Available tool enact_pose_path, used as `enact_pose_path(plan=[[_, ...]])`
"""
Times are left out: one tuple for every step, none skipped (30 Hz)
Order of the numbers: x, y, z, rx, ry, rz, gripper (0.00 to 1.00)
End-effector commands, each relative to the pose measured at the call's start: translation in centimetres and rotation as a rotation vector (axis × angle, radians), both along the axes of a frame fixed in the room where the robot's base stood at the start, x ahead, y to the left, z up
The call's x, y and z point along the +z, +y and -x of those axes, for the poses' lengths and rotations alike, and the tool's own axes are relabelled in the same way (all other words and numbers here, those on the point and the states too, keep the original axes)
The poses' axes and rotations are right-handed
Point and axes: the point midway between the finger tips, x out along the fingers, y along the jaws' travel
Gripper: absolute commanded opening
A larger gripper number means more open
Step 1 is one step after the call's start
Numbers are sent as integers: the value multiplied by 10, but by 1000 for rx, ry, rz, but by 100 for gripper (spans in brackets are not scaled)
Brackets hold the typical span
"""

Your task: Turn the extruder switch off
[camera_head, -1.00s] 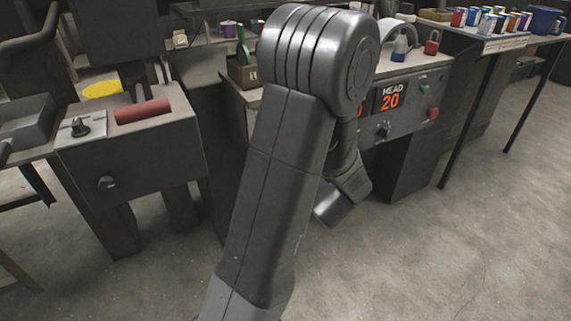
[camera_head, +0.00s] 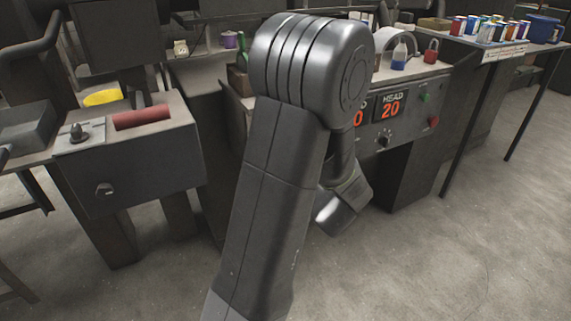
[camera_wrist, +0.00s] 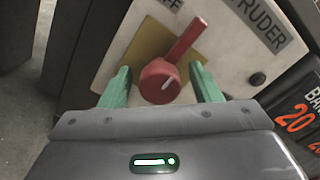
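In the wrist view, the red extruder switch (camera_wrist: 160,84) sits on a yellow plate (camera_wrist: 143,52) on a pale label panel. Its lever slants up and to the right, toward the gap between the cut-off "FF" lettering and the "TRUDER" lettering (camera_wrist: 262,20). My gripper (camera_wrist: 160,70) is open, with one green finger on each side of the knob. I cannot tell whether either finger touches it. In the head view, my arm hides the gripper fingers and the switch.
A control panel with orange "20" readouts (camera_head: 391,106), knobs and a red button (camera_head: 433,121) is right of my arm. A second machine box (camera_head: 140,165) stands at left. Coloured cans (camera_head: 490,32) stand on the right table. Floor at front right is clear.

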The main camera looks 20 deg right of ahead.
Motion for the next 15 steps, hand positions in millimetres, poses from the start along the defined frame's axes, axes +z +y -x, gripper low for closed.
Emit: enact_pose_path(plan=[[0,0,0,0,0,-1,57],[0,0,0,0,0,-1,57],[0,0,0,-1,1,-1,57],[0,0,1,-1,1,-1,57],[0,0,2,-1,1,-1,57],[0,-1,4,-2,1,-2,57],[0,-1,6,-3,2,-2,57],[0,-2,9,-3,1,-2,57],[0,-2,13,-3,2,-2,57],[1,-2,18,-3,1,-2,57],[1,-3,22,-5,1,-2,57],[1,-3,29,-5,1,-2,57],[1,-4,35,-5,1,-2,57],[1,-4,40,-5,1,-2,57],[1,-5,48,-6,1,-2,57]])
